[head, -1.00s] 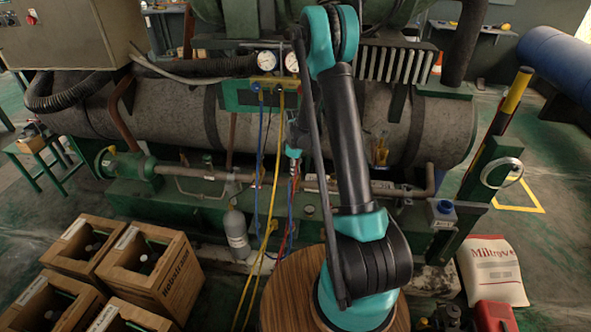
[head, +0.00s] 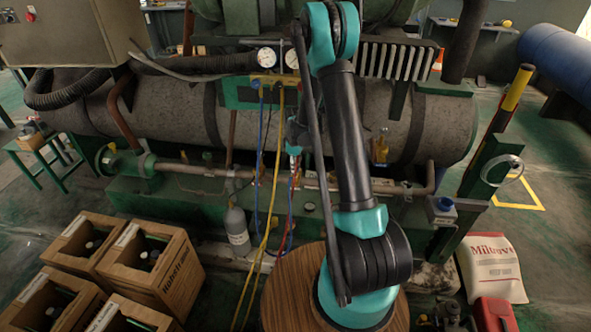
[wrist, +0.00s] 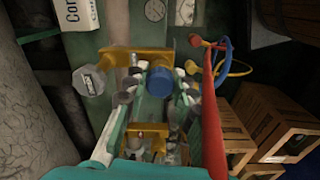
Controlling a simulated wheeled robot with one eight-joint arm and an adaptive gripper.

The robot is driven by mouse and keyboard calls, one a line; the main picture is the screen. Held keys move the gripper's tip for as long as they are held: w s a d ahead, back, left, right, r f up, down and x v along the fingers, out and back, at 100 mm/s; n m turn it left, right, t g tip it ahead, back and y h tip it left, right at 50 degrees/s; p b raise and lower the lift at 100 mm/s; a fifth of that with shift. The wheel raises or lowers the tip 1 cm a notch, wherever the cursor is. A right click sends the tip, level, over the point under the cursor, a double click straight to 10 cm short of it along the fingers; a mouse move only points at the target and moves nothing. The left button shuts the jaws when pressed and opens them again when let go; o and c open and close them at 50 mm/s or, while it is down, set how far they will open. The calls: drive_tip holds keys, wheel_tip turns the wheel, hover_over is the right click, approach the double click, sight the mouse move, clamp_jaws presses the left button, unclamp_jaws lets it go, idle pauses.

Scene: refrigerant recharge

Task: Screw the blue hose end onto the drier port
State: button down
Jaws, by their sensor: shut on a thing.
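My gripper (wrist: 159,94) points at the pipework, its two fingers closed around a blue round piece (wrist: 160,80), which looks like the blue hose end. A brass-yellow fitting (wrist: 122,58) lies just beyond the fingertips; I cannot tell whether it is the drier port or whether the blue piece touches it. In the head view my gripper (head: 294,140) is small, beside my forearm and in front of the large grey tank. The blue hose (head: 259,150) hangs from the gauge manifold (head: 275,80) and loops below the gripper. Any thread is hidden.
A red hose (wrist: 212,110) runs close along the gripper's right side. A yellow hose (head: 275,150) hangs beside the blue one. A grey hexagonal piece (wrist: 88,80) sits left of the fingertips. A grey cylinder (head: 237,228) and wooden crates (head: 170,290) stand lower left.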

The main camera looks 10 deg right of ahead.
drive_tip(key=shift+f, duration=0.95)
idle(0.6)
drive_tip(key=shift+m, duration=1.8)
drive_tip(key=shift+m, duration=1.8)
drive_tip(key=m, duration=0.3)
drive_tip(key=shift+f+m, duration=0.1)
drive_tip(key=shift+m, duration=0.2)
